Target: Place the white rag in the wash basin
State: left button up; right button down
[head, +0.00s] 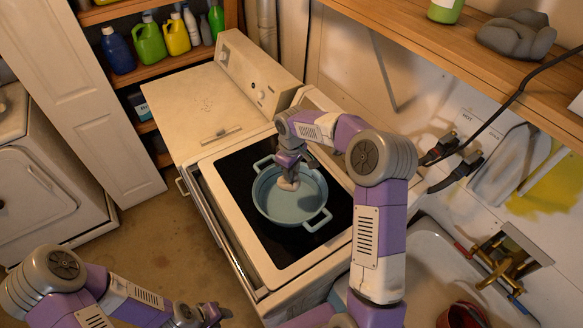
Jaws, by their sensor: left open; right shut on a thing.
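A teal two-handled wash basin (310,209) sits on the black top of the stove. My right gripper (288,175) reaches down over the basin's back-left part. It is shut on a small whitish bundle, the white rag (289,185), which shows just below the fingers and within the basin's rim. I cannot tell whether the rag touches the basin's floor. My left gripper (213,314) is open and empty, low at the bottom edge of the view, away from the basin.
The stove top (238,181) has free black surface around the basin. A white sink (430,262) with a brass faucet (500,262) and a red pot (463,316) is at lower right. A wooden shelf (430,45) overhangs at upper right. Bottles (150,42) stand on shelves at upper left.

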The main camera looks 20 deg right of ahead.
jog(key=shift+f+b, duration=1.6)
jog(key=shift+f, duration=1.1)
jog(key=c, duration=0.9)
grip_release()
jog(key=shift+o, duration=0.2)
jog(key=shift+r, duration=0.1)
notch_tip(320, 180, up, 7)
jog(key=p, duration=0.5)
